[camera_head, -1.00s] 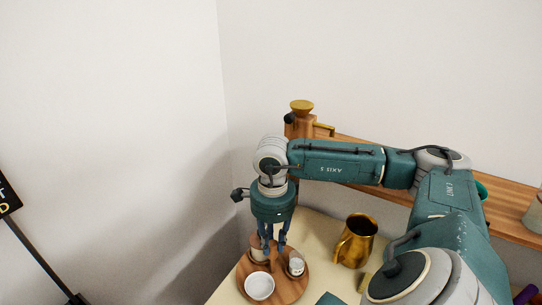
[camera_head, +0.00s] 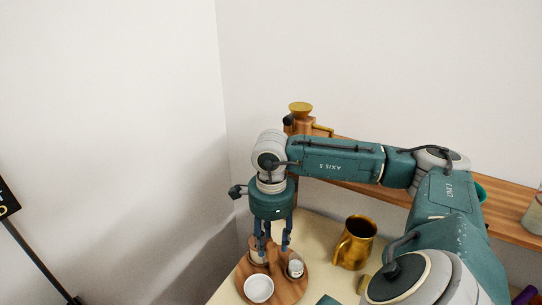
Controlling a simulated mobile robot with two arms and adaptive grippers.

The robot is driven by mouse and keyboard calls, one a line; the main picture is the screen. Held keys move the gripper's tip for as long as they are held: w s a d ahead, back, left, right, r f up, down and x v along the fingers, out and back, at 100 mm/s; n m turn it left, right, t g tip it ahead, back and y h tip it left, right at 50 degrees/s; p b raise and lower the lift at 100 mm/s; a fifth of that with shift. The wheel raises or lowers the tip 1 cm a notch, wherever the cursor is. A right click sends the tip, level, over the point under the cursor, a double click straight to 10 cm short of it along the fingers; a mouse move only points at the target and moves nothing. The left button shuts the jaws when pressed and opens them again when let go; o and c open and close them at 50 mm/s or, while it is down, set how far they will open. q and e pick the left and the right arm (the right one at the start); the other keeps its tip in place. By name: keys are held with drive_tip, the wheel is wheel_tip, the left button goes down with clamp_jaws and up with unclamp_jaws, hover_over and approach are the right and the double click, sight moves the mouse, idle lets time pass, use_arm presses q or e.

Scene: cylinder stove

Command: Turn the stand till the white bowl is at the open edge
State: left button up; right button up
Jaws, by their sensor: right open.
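A round wooden stand (camera_head: 285,291) sits near the left corner of the pale table. The white bowl (camera_head: 259,288) is on its front left part. A small white-and-grey jar (camera_head: 295,268) is on its right side, and a brown item (camera_head: 257,250) stands at its back left, partly behind a finger. An upright wooden piece (camera_head: 275,259) is at the stand's middle. My right gripper (camera_head: 272,250) points down over the stand's back half with its fingers apart, one on each side of the upright piece. I cannot tell whether they touch it. My left gripper is not in view.
A gold pitcher (camera_head: 356,243) stands on the table right of the stand. A wooden shelf (camera_head: 510,222) runs along the back wall, with a wooden grinder (camera_head: 301,119) at its left end. White walls meet behind the table. Bare table lies between stand and pitcher.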

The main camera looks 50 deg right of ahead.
wheel_tip(320, 180, up, 11)
idle(0.3)
drive_tip(key=shift+f, duration=0.2)
idle(0.3)
